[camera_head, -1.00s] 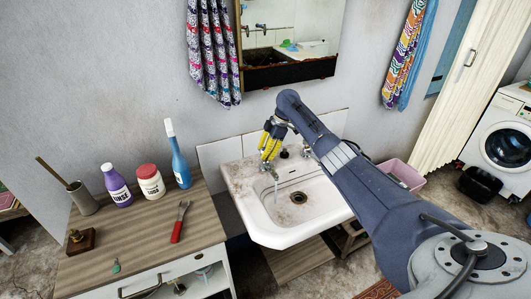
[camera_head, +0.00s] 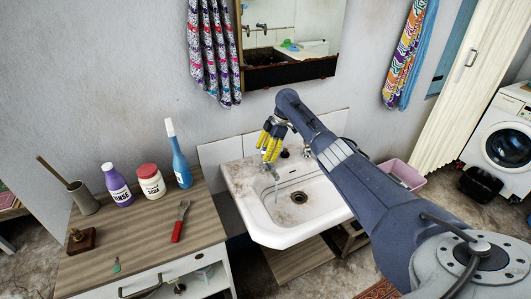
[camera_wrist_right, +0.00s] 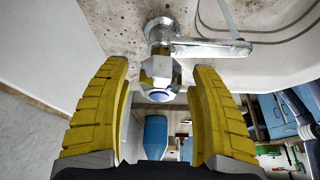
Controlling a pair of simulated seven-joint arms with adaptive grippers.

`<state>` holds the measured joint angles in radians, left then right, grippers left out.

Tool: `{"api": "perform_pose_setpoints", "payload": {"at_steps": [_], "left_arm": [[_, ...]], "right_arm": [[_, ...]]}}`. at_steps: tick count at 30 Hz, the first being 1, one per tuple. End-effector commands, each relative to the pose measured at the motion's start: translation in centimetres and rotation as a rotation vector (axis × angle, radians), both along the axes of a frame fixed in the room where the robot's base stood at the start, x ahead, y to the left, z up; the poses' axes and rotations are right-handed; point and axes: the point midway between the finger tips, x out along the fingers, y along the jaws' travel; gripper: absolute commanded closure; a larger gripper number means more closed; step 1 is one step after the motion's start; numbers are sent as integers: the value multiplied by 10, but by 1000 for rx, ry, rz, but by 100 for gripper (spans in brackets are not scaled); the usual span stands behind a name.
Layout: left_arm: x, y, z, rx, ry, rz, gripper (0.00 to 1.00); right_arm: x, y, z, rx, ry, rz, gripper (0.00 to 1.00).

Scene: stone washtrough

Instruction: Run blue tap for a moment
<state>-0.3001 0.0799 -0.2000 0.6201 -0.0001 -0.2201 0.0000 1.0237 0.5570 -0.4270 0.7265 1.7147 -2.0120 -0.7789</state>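The chrome tap (camera_wrist_right: 160,70) has a faceted knob with a blue-ringed cap, and its spout points right in the right wrist view. My right gripper (camera_wrist_right: 160,95) is open, with one yellow finger on each side of the knob and a small gap on both sides. In the head view the right gripper (camera_head: 265,153) hides most of this tap at the back left of the white sink (camera_head: 262,232). A thin pale-blue streak like running water (camera_head: 276,184) shows below the fingers, above the basin. My left gripper is out of view.
A second tap (camera_head: 307,152) stands right of the gripper, partly behind my arm. A wooden-topped cabinet (camera_head: 140,237) with bottles and a red-handled tool (camera_head: 179,225) is left of the sink. A mirror (camera_head: 290,45) hangs above. A pink tub (camera_head: 405,174) is at right.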

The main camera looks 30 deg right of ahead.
Motion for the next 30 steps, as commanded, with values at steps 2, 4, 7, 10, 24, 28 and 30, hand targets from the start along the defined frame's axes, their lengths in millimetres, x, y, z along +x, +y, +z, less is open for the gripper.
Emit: {"api": "perform_pose_setpoints", "payload": {"at_steps": [2,4,7,10,24,28,30], "left_arm": [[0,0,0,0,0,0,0],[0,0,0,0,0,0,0],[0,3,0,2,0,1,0],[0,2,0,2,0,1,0],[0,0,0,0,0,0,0],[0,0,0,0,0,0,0],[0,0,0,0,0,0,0]], "right_arm": [[0,-1,0,0,-1,0,38],[0,-1,0,-1,0,-1,38],[0,-1,2,-1,-1,-2,38],[0,-4,7,-2,-2,-1,38],[-7,-32,77,-2,-2,-1,38],[-9,-38,92,-1,-1,-2,38],[-10,-40,99,-1,-2,-1,38]]}}
